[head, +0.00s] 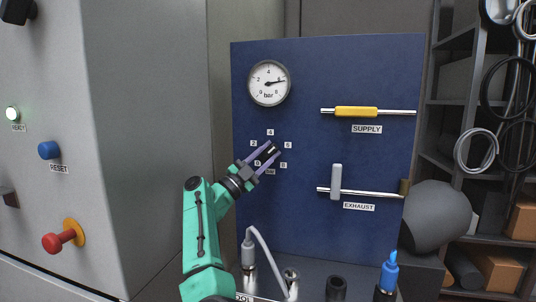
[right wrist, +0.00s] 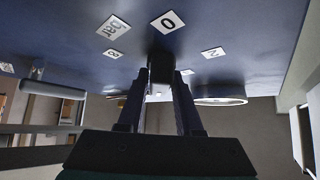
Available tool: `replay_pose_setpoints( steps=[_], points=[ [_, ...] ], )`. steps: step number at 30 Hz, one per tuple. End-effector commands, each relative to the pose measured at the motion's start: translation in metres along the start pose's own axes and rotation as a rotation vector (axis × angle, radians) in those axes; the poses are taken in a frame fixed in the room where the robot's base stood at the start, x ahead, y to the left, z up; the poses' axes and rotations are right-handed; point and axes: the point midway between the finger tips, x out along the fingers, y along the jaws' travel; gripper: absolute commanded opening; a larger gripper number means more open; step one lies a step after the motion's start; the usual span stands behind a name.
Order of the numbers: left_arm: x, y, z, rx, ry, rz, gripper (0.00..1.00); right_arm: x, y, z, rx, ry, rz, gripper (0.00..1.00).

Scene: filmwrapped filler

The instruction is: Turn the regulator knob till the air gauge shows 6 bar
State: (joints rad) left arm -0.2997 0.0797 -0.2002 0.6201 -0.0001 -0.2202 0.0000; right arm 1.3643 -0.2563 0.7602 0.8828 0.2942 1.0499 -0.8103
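The round white air gauge (head: 269,83) is on the upper left of the blue panel. Its needle points right and slightly up, at about the 6 mark; the exact reading is too small to tell. The dark regulator knob (right wrist: 161,69) sits below the gauge, inside a ring of number labels, and is mostly hidden in the head view. My right gripper (head: 274,148) has its fingers on either side of the knob. In the right wrist view the fingers (right wrist: 162,82) show no clear gap to the knob, so it looks shut on it. My left gripper is not in view.
Right of the knob are a yellow supply handle (head: 356,112) and a grey exhaust lever (head: 336,181). Fittings, one with a blue top (head: 389,270), stand below the panel. A grey cabinet with a red knob (head: 58,239) and blue reset button (head: 49,150) is left. Shelves stand right.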

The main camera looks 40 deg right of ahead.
Motion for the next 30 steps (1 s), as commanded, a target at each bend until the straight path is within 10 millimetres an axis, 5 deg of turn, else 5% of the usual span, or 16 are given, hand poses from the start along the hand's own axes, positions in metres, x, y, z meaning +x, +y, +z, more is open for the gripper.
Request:
replay_pose_setpoints(
  steps=[14, 30],
  points=[
    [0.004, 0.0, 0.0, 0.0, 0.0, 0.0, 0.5, -0.009, 0.001, 0.001, 0.0, -0.001, -0.002, 0.57],
    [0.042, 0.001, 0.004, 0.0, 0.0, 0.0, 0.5, -0.128, 0.003, 0.003, -0.001, 0.0, -0.004, 0.57]
  ],
)
